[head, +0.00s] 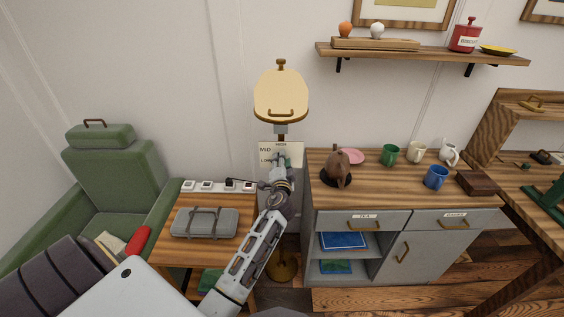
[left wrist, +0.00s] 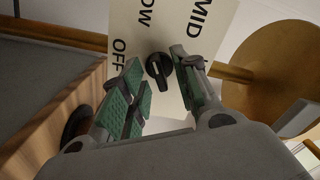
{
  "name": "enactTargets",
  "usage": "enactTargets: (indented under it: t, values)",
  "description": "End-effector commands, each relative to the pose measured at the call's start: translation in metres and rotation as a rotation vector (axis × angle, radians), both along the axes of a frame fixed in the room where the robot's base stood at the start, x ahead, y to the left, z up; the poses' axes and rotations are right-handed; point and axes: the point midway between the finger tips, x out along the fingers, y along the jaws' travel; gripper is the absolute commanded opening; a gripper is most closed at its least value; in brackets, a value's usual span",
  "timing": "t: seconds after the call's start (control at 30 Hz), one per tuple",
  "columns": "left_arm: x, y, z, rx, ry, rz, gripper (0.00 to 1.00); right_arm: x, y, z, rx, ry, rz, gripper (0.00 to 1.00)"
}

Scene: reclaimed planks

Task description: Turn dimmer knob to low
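The cream dimmer panel (head: 296,149) is on the wall below a yellow lamp-like plate. In the head view its labels HIGH, MID and LOW show. In the left wrist view the panel (left wrist: 136,28) shows LOW, MID and OFF, turned sideways. The dark dimmer knob (left wrist: 158,66) has a bar that runs downward in that view; I cannot tell which label it marks. My left gripper (head: 281,163) is at the panel and hides the knob in the head view. Its green-padded fingers (left wrist: 160,78) are open on either side of the knob, with gaps showing. My right gripper is not in view.
A side table (head: 168,249) with a grey case (head: 205,223) and several white switches stands left of my arm. A grey cabinet (head: 380,265) with mugs and a brown pot (head: 338,170) stands right. A green armchair (head: 112,165) is far left.

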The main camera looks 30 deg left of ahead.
Motion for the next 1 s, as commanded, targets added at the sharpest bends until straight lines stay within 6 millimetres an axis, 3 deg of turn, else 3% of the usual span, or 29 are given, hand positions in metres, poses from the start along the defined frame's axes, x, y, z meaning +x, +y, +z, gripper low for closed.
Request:
enactTargets:
  t: [1.0]
  values:
    - [-0.078, -0.048, -0.001, -0.002, 0.001, 0.000, 0.30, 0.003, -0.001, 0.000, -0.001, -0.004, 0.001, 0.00]
